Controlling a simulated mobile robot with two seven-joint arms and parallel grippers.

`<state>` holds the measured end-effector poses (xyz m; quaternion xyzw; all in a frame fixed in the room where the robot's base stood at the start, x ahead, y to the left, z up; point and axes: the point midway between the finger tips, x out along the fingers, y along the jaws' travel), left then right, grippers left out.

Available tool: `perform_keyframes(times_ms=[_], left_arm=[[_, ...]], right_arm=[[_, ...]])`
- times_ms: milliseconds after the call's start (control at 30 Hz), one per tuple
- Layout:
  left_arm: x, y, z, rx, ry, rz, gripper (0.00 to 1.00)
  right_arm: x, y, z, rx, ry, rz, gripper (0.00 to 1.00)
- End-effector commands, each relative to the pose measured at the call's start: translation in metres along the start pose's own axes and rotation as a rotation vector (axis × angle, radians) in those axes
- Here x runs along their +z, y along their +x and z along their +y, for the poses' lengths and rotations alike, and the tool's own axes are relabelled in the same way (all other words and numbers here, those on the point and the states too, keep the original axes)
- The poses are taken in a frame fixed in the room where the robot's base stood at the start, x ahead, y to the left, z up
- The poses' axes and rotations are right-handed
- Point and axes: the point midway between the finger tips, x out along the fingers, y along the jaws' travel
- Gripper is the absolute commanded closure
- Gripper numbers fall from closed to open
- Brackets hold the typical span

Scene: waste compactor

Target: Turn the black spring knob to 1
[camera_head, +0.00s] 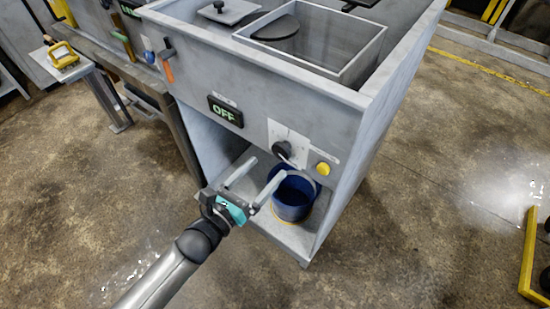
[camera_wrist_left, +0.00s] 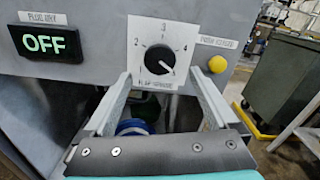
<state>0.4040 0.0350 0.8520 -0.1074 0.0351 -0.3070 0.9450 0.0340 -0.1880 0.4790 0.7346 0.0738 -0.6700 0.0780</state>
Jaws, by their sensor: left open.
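The black knob (camera_head: 281,150) sits on a white dial plate on the grey front panel of the compactor. In the left wrist view the knob (camera_wrist_left: 158,59) is near the top centre, with 2, 3 and 4 readable around it. My right gripper is not in view.
A yellow button (camera_head: 322,169) is right of the knob. A green OFF display (camera_head: 225,111) is to its left, and an orange-handled lever (camera_head: 168,68) is farther left. A blue bucket (camera_head: 293,195) stands on the shelf below. An open bin compartment (camera_head: 350,52) is on top.

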Motion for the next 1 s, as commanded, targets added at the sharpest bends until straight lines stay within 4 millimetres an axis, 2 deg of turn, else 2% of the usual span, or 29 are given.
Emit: perform_keyframes(times_ms=[100,300,733,1000], left_arm=[[0.000,0.021,0.000,-0.001,0.000,-0.003,0.07],[0.000,0.043,0.000,-0.001,-0.002,-0.001,0.07],[0.000,0.051,0.000,0.000,0.000,0.000,0.07],[0.000,0.050,0.000,0.000,-0.001,0.000,0.37]], right_arm=[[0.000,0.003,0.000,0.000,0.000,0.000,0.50],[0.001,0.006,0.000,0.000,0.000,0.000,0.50],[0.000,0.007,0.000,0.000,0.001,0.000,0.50],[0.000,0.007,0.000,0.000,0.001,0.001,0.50]])
